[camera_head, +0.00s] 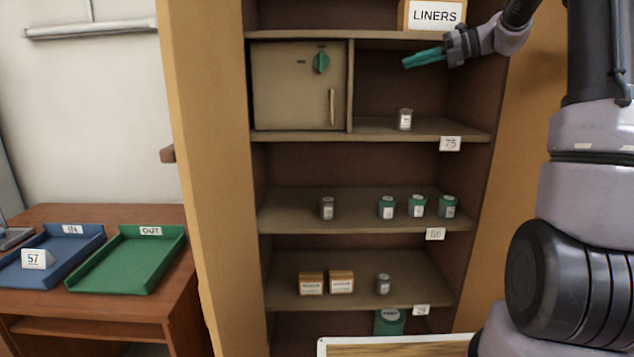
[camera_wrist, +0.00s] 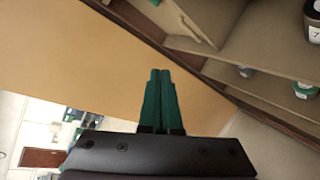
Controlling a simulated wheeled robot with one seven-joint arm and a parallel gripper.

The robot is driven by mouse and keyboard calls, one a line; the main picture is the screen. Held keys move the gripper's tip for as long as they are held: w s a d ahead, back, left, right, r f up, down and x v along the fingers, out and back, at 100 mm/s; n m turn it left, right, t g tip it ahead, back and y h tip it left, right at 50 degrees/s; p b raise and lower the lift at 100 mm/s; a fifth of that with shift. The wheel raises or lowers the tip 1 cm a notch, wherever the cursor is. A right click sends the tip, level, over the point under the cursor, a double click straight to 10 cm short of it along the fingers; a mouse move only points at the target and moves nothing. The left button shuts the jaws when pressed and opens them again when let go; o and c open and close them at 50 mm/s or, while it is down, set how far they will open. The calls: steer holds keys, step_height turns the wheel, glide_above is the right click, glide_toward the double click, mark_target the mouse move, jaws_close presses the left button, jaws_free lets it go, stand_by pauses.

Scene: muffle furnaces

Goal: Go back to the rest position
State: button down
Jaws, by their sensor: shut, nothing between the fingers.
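My gripper (camera_head: 408,62) shows at the upper right of the head view, in front of the open bay beside the safe-like cupboard door. Its two green fingers are shut together with nothing between them. In the wrist view my gripper (camera_wrist: 160,74) points at the tan side panel (camera_wrist: 90,55) of the shelf unit. The fingers are apart from the small jar (camera_head: 404,119), which stands upright on the shelf below them.
The shelf unit (camera_head: 197,180) holds several jars and two small boxes (camera_head: 326,282). A closed cupboard (camera_head: 290,95) with a green knob is at upper left. A LINERS box (camera_head: 432,14) sits above. A desk with a blue tray (camera_head: 72,262) and a green tray (camera_head: 125,262) stands left.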

steer(key=s+a+f+n+g+h, duration=0.1)
steer(key=s+a+n+h, duration=0.25)
steer(key=s+n, duration=0.6)
steer(key=s+d+f+n+t+h, duration=0.1)
steer(key=s+f+n+h, duration=0.3)
steer(key=s+n, duration=0.6)
steer(key=s+d+f+n+t+h, duration=0.1)
steer(key=s+f+n+h, duration=0.3)
steer(key=s+n, duration=0.6)
steer(key=s+f+t, duration=0.1)
steer(key=s, duration=0.3)
steer(key=shift+s+d, duration=0.15)
steer(key=shift+s, duration=0.05)
steer(key=shift+f, duration=0.1)
